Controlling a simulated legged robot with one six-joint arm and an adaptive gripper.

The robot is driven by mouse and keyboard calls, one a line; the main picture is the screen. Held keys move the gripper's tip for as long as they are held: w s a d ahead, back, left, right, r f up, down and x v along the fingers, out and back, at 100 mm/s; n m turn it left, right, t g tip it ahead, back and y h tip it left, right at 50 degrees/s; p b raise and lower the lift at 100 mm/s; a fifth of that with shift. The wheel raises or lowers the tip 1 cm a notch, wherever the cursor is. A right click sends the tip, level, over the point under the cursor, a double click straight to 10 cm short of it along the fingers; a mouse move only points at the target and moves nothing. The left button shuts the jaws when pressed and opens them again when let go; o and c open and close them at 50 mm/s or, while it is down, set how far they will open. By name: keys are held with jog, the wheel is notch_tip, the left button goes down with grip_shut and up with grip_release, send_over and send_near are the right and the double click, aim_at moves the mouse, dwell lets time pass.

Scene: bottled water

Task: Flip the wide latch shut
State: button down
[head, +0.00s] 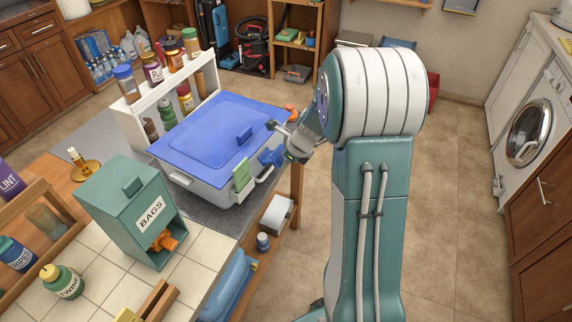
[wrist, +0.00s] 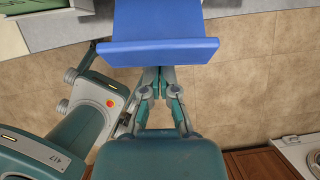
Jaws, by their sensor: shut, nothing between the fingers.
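A tub with a blue lid (head: 215,135) stands on a grey surface, its lid lying down over the pale body (head: 210,192). A blue latch (head: 270,157) sticks out from its right-hand side; it looks wide in the wrist view (wrist: 165,48), where its flap tilts outward. A green latch-like piece (head: 242,175) stands upright against the same side, nearer the camera. My gripper (head: 290,132) is beside the blue latch. In the wrist view my gripper (wrist: 160,76) is shut and empty; its tips are partly hidden behind the flap, so contact is unclear.
A white rack (head: 150,118) with several jars stands close behind the tub. A green BAGS box (head: 130,208) is on the tiled counter at front left. The floor (head: 455,170) to the right is clear.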

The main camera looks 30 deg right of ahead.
aim_at(278, 153)
jog(key=shift+w+a+r+g+h, duration=0.25)
jog(key=shift+r+g+h, duration=0.35)
jog(key=shift+g, duration=0.2)
jog(key=shift+w+a+r+g+h, duration=0.1)
jog(key=shift+w+r+g+h, duration=0.1)
jog(key=shift+r+g+h, duration=0.3)
jog(key=shift+w+a+r+g+h, duration=0.1)
jog(key=shift+w+g+h, duration=0.1)
jog(key=shift+g, duration=0.5)
jog(key=shift+w+a+r, duration=0.2)
jog(key=shift+w+r, duration=0.1)
jog(key=shift+r, duration=0.05)
jog(key=shift+r, duration=0.8)
